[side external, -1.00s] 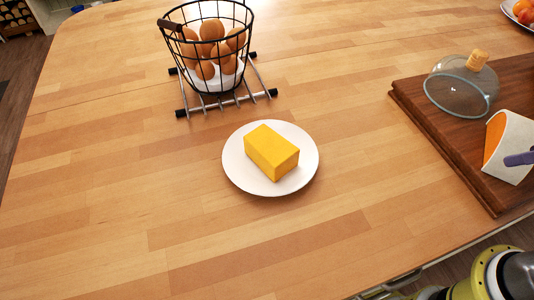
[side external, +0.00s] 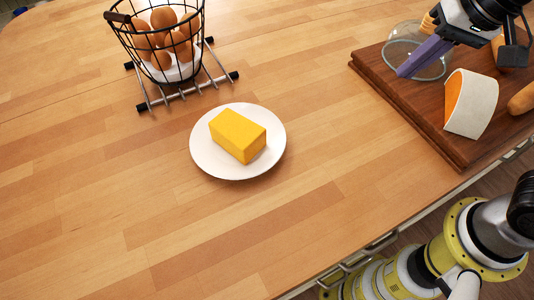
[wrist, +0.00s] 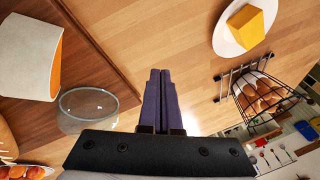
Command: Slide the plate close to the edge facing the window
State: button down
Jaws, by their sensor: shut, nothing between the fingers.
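The white plate (side external: 205,161) lies on the wooden worktop with a yellow block (side external: 238,136), like butter or cheese, on it. The plate also shows at the top of the wrist view (wrist: 224,40), with the yellow block (wrist: 252,20) on it. My gripper (side external: 408,71) is shut and empty. It is at the upper right of the side view, over the dark wooden board, well apart from the plate. In the wrist view its two purple fingers (wrist: 160,74) are together and point toward bare worktop. No window shows clearly.
A wire basket of eggs (side external: 163,40) stands on a metal trivet (side external: 221,78) behind and left of the plate. The dark board (side external: 425,125) holds a glass dome (side external: 405,45) and an orange-and-white wedge (side external: 478,104). The worktop left and front of the plate is clear.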

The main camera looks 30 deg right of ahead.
aim_at(261, 168)
jog(key=s+a+f+n+g, duration=0.1)
jog(key=a+f, duration=0.2)
jog(key=a, duration=0.4)
jog(key=s+a+f+n+g, duration=0.1)
jog(key=a+f, duration=0.3)
jog(key=a, duration=0.4)
jog(key=s+a+f+n+g+h, duration=0.1)
jog(key=a+f, duration=0.3)
jog(key=a, duration=0.3)
jog(key=shift+a+f+n+g, duration=0.2)
jog(key=shift+n+g, duration=0.1)
jog(key=shift+g, duration=0.1)
jog(key=shift+n+h, duration=0.3)
jog(key=shift+n, duration=0.4)
jog(key=s+a+f, duration=0.1)
jog(key=s, duration=0.1)
jog(key=s+a+f, duration=0.1)
jog(key=f, duration=0.1)
jog(key=shift+s+a, duration=0.15)
jog(key=shift+s, duration=0.2)
jog(key=shift+s+a, duration=0.2)
jog(key=shift+s, duration=0.05)
jog(key=w, duration=1.1)
jog(key=shift+w+d, duration=0.1)
jog(key=shift+w, duration=0.2)
jog(key=shift+w+f, duration=0.1)
jog(key=shift+f, duration=0.75)
